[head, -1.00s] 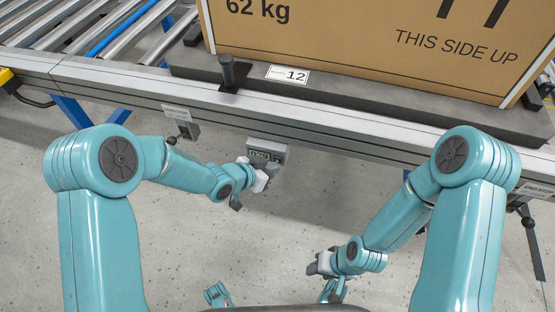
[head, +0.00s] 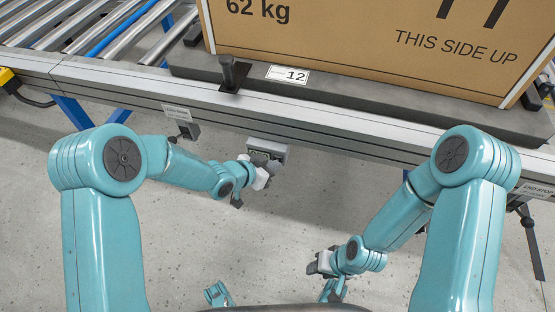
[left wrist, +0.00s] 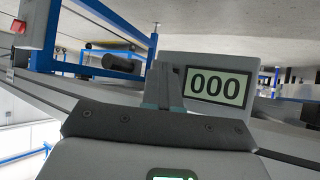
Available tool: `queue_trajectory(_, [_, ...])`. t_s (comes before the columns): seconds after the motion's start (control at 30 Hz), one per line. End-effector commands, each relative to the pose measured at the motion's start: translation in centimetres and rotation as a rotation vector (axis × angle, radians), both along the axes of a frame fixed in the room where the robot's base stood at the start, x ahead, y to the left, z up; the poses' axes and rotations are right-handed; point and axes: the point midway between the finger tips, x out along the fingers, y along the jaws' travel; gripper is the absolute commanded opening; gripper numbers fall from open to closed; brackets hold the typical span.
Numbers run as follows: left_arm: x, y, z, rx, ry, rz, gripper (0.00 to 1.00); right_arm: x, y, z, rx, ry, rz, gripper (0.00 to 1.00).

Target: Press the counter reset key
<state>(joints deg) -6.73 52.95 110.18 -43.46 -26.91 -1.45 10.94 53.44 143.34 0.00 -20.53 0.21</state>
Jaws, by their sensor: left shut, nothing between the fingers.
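The counter is a grey box (head: 281,152) on the front rail of the conveyor. In the left wrist view its display (left wrist: 217,86) reads 000. My left gripper (head: 265,160) is at the counter in the head view and covers much of its face. In the left wrist view the shut, empty fingers (left wrist: 163,82) stand just left of the display, against or very close to the counter's face. The reset key is hidden, and I cannot tell whether the fingertips touch it. My right gripper (head: 316,265) hangs low over the floor, apart from the counter; its fingers are too small to judge.
A large cardboard box (head: 370,45) stands on a grey plate on the conveyor, above the counter. A dark upright peg (head: 228,72) stands left of it. A small labelled bracket (head: 182,118) is on the rail left of the counter. The floor below is clear.

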Motion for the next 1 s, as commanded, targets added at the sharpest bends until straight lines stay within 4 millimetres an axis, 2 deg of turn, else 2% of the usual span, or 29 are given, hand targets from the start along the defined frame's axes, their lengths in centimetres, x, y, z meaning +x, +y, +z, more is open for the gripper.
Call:
queue_trajectory(0.3, [-1.4, 0.5, -0.1, 0.0, -0.001, 0.001, 0.0, 0.0, 0.0, -0.8, 0.0, 0.0, 0.0, 0.43])
queue_trajectory(0.67, [-1.7, 0.6, 0.0, -0.001, -0.001, 0.0, 0.0, 0.0, 0.0, -0.9, 0.0, 0.0, 0.0, 0.43])
queue_trajectory(1.0, [-4.8, 1.6, -0.1, -0.001, 0.0, 0.001, 0.0, 0.0, 0.0, -2.4, 0.0, 0.0, 0.0, 0.43])
